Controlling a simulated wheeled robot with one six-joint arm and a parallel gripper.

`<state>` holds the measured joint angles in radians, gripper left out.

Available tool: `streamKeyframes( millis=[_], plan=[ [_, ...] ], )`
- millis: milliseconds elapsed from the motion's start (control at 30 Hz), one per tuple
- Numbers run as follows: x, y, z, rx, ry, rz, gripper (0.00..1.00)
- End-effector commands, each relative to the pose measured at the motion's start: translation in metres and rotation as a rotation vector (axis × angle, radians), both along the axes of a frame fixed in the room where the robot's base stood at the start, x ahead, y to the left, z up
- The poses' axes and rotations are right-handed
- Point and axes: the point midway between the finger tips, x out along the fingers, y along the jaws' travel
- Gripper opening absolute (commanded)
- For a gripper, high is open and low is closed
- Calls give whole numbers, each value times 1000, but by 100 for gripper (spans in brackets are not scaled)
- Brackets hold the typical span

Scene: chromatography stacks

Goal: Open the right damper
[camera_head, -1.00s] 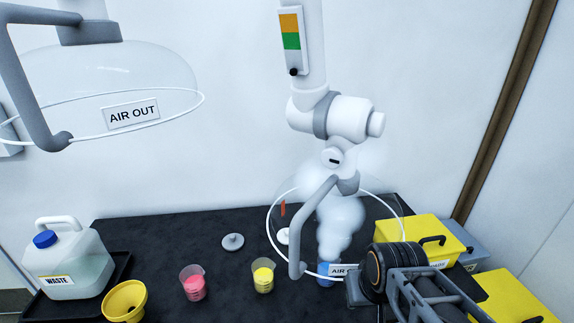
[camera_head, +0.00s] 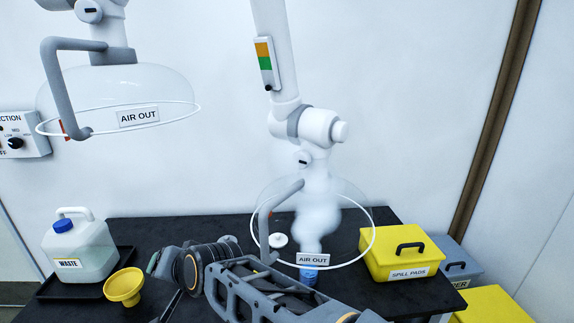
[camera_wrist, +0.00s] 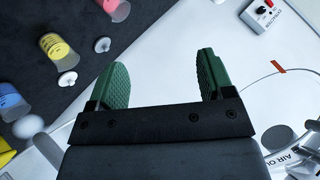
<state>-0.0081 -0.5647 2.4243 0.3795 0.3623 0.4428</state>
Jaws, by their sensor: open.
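The right extraction arm (camera_head: 322,126) hangs over the table with a clear hood ringed in white (camera_head: 372,235). My gripper (camera_wrist: 160,72) is open and empty, with green pads apart. In the head view my gripper is low at the left of my arm, over the table, well below and left of the plate; its fingertips are not clear there.
The left hood (camera_head: 115,85) hangs at upper left. A waste jug (camera_head: 85,250) and yellow funnel (camera_head: 124,287) stand at table left. A yellow spill-pads box (camera_head: 385,260) is at right. Pale vapour (camera_head: 318,215) rises under the right hood. Beakers (camera_wrist: 57,50) show in the wrist view.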

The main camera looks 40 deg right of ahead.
Motion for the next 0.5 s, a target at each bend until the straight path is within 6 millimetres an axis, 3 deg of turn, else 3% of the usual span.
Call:
streamKeyframes(
  millis=[33, 100, 233, 333, 500],
  plan=[
    [18, -5, 25, 170, -131, -139, 74],
    [35, -21, 65, 442, -317, -338, 74],
    [39, -68, 126, 946, -649, -672, 74],
    [24, -109, 153, 1298, -891, -882, 74],
    [-18, -161, 164, 1746, -1263, -1134, 74]
  ],
)
